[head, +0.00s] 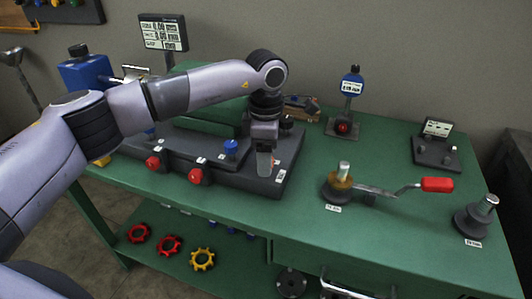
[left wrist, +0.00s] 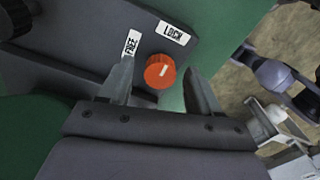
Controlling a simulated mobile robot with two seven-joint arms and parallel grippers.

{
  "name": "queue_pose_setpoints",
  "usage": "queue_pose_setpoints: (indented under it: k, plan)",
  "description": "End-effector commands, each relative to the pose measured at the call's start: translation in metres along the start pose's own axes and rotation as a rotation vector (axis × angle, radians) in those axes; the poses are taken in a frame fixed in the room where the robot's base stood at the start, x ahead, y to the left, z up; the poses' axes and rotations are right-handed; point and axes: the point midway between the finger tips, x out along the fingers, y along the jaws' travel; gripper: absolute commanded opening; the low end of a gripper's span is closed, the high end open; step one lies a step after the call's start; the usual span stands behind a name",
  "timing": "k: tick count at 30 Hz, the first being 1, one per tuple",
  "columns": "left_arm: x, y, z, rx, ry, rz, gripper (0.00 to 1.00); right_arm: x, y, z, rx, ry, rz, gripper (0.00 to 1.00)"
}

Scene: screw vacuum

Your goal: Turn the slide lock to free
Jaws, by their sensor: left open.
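The slide lock is an orange-red round knob (left wrist: 158,74) with a short white mark, on the dark grey base (left wrist: 75,58) of the fixture. Beside it are a FREE label (left wrist: 131,43) and a LOCK label (left wrist: 173,33). The white mark slants to the upper right, nearer the LOCK side. My left gripper (left wrist: 160,68) is open, with one finger on each side of the knob and gaps visible. In the head view my left gripper (head: 265,163) points down at the right end of the base and hides most of the knob. My right gripper is not in view.
The base carries red knobs (head: 195,176) and a blue knob (head: 231,147). To the right on the green table (head: 400,240) stand a red-handled crank (head: 436,185), a small gauge stand (head: 343,127) and a dark post (head: 478,216).

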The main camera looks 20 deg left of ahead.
Motion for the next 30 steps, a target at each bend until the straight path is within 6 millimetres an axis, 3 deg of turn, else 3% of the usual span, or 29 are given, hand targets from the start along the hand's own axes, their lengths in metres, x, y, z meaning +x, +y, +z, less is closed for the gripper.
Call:
queue_pose_setpoints:
  k: [5, 11, 22, 30]
  plan:
    - [0.0005, -0.0001, 0.0002, 0.000, 0.000, 0.000, 0.63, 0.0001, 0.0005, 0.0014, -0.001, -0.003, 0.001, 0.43]
    - [0.0003, -0.0001, 0.0003, 0.000, 0.000, 0.000, 0.06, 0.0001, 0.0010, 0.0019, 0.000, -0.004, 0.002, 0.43]
    - [0.0002, -0.0001, 0.0005, -0.045, -0.001, 0.000, 0.06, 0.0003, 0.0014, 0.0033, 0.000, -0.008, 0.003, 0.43]
    - [0.0002, 0.0000, 0.0006, -0.216, -0.002, 0.000, 0.07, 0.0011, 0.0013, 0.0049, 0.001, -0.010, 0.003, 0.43]
